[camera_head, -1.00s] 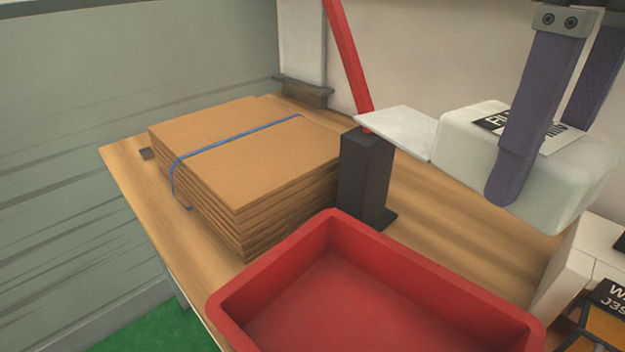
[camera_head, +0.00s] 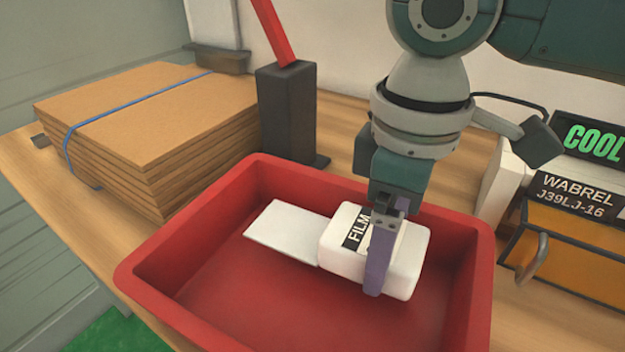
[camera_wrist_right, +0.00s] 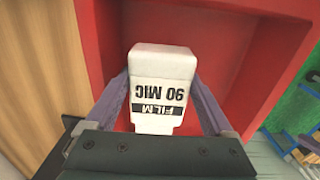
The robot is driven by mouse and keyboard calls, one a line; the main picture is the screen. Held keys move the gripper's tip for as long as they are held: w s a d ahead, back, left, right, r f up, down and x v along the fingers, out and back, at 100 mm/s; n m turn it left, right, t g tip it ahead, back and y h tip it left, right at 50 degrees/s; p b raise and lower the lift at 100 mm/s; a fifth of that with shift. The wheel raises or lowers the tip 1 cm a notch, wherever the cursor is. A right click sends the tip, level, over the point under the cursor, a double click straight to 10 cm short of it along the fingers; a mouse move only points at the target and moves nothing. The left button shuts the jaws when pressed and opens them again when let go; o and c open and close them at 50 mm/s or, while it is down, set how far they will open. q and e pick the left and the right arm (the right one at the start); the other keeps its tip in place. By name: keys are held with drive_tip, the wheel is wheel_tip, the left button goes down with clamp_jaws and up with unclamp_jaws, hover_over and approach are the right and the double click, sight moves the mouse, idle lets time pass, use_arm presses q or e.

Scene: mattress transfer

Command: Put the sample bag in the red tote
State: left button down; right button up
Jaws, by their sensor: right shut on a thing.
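The sample bag (camera_head: 408,265) is a white block-shaped bag with a flat white flap on its left and a black-and-white label reading FILM. My right gripper (camera_head: 374,288) is shut on it, one purple finger showing on its near side. In the right wrist view the bag (camera_wrist_right: 162,62) sits between both fingers of the right gripper (camera_wrist_right: 160,82), its label reading FILM 90 MIC. The red tote (camera_head: 472,300) surrounds the bag in the head view. I cannot tell whether the bag touches the tote's floor. My left gripper is not in view.
A strapped stack of brown cardboard sheets (camera_head: 150,125) lies left of the tote on the wooden table. A dark post (camera_head: 287,115) with a red bar stands behind it. At the right are an orange box (camera_head: 580,245) labelled WABREL and a green COOL display (camera_head: 595,140).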

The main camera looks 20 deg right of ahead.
wheel_tip(320, 180, down, 5)
drive_tip(key=shift+r+b, duration=0.2)
drive_tip(key=shift+b, duration=0.35)
drive_tip(key=o, duration=1.2)
drive_tip(key=shift+f, duration=0.1)
wheel_tip(320, 180, up, 12)
drive_tip(key=p, duration=0.2)
drive_tip(key=shift+r+p, duration=0.2)
drive_tip(key=shift+p, duration=0.2)
